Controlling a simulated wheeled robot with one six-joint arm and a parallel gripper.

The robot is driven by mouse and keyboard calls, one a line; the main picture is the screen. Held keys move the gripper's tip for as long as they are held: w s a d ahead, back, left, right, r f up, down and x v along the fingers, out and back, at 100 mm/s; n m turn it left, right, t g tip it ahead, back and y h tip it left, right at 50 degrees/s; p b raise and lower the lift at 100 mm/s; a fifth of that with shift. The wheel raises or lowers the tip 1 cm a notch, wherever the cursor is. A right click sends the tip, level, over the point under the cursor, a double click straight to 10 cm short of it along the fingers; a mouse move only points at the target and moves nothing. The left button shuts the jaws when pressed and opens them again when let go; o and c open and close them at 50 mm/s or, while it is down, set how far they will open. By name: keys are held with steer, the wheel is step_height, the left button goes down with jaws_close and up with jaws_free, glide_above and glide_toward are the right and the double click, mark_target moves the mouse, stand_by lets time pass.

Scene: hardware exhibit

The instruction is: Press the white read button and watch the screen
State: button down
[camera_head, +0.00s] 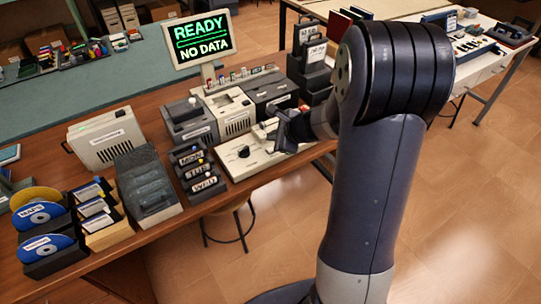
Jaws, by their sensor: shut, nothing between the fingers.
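The screen (201,39) stands on a post at the back of the brown table and reads "READY" in green and "NO DATA" in white. A cream control panel (237,168) with a black knob (244,151) lies at the table's front edge. My gripper (270,131) is shut and empty, over the far right part of this panel. My gripper and arm cover part of the panel. I cannot make out the white read button for certain, nor whether my fingers touch anything.
Beige and grey drive units (225,110) stand behind the panel. A grey case (147,185) and disc holders (45,242) are farther left. A stool (228,222) is below the table edge.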

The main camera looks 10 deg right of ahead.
steer(key=shift+f+b, duration=0.7)
steer(key=shift+f, duration=0.4)
steer(key=shift+f, duration=0.1)
stand_by(1.1)
steer(key=shift+f+b, duration=0.25)
steer(key=shift+b, duration=0.25)
steer(key=shift+f+b, duration=0.4)
steer(key=shift+b, duration=0.05)
stand_by(0.4)
stand_by(0.4)
steer(key=shift+r+p, duration=0.7)
steer(key=shift+r, duration=0.1)
step_height(320, 180, up, 5)
steer(key=p, duration=0.4)
